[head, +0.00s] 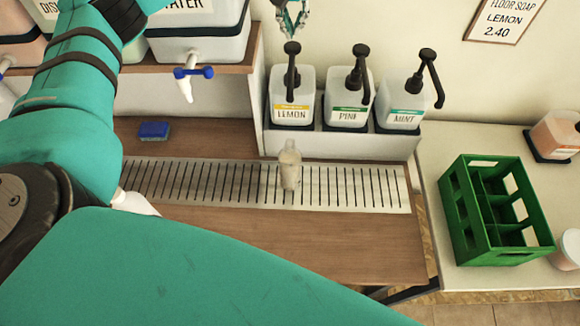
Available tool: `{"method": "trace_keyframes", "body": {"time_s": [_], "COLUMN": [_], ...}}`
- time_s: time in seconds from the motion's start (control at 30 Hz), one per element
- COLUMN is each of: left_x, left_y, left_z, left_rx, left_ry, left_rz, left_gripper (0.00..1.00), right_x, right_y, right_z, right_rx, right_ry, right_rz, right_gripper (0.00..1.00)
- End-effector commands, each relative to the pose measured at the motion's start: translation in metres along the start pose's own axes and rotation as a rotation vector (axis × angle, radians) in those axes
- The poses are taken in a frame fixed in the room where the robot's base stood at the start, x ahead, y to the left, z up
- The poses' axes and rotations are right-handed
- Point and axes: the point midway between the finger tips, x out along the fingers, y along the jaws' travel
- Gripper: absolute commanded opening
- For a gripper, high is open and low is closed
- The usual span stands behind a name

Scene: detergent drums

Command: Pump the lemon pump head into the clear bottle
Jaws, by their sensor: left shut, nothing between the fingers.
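The lemon pump head (292,66) is black and stands up from a clear container with a yellow LEMON label (291,113). A small clear bottle (289,168) stands upright on the slotted metal drain strip (220,184), in front of the lemon container. My left gripper (291,28) is partly cut off by the top edge of the view. It is shut and empty, and shows just above the lemon pump head in the picture. I cannot tell whether it touches the pump head. My right gripper is not in view.
Pine (348,115) and mint (403,118) pump containers stand right of lemon in a white rack. A green crate (470,225) stands on the right counter. A blue sponge (154,130) lies at left. A drum with a blue-handled tap (194,72) overhangs the back left.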

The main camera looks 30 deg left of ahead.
Motion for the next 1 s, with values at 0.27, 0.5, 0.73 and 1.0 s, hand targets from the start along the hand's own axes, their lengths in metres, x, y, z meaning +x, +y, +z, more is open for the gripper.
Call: {"method": "trace_keyframes", "body": {"time_s": [0.27,0.5,0.73,1.0], "left_x": [-0.033,-0.052,-0.051,-0.051], "left_y": [0.0,0.0,0.0,0.0], "left_z": [-0.007,-0.011,-0.01,-0.01], "left_rx": [0.0,0.0,0.0,0.0], "left_ry": [0.0,0.0,0.0,0.0], "left_rz": [0.0,0.001,0.0,0.0], "left_gripper": [0.0,0.0,0.0,0.0], "right_x": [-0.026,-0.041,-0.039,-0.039], "right_y": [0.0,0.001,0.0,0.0], "right_z": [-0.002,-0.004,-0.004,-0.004], "right_rx": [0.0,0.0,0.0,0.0], "right_ry": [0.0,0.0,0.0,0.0], "right_rz": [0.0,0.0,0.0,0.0], "right_gripper": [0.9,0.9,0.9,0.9]}}
